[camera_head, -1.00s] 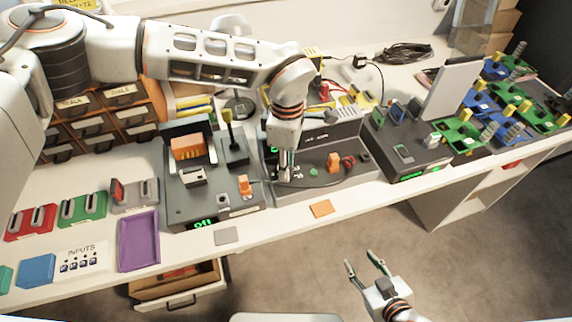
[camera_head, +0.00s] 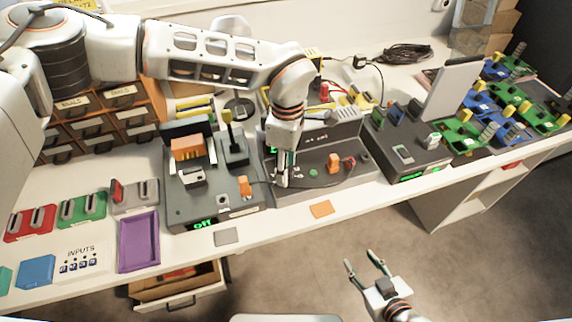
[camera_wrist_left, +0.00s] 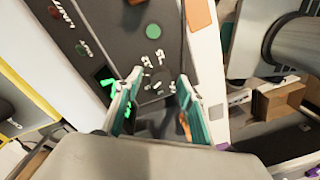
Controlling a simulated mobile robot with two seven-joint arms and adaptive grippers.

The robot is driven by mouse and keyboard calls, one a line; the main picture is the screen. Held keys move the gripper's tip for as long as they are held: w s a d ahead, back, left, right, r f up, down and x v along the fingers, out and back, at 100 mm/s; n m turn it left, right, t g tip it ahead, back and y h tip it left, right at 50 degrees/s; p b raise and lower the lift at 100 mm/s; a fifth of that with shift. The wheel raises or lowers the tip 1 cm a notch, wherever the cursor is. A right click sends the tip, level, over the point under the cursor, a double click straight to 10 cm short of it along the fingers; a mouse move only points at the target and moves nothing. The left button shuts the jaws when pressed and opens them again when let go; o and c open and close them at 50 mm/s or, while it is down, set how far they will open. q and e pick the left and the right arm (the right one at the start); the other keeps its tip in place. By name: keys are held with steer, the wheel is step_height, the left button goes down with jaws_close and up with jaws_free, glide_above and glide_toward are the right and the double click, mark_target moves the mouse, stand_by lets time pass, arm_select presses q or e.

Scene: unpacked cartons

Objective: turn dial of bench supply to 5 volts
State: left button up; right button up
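The bench supply looks to be the grey console (camera_head: 325,180) in the middle of the bench. In the left wrist view its dark panel (camera_wrist_left: 118,38) shows a green lit display (camera_wrist_left: 106,82), partly covered by a finger, and white marks around a dark dial (camera_wrist_left: 160,82). My left gripper (camera_head: 283,182) points down at the console's left part; it also shows in the left wrist view (camera_wrist_left: 158,92), its two teal-lined fingers apart on either side of the dial area. I cannot tell whether they touch the dial. My right gripper (camera_head: 363,262) is open and empty, off the bench front.
A console with a green "off" display (camera_head: 204,223) stands left, another dark console (camera_head: 408,155) right. A purple tray (camera_head: 139,242), an orange pad (camera_head: 321,208) and a grey pad (camera_head: 227,236) lie near the front edge. A drawer (camera_head: 180,288) is open below.

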arm_select(q)
step_height(320, 180, up, 12)
steer(key=shift+w, duration=0.3)
stand_by(0.5)
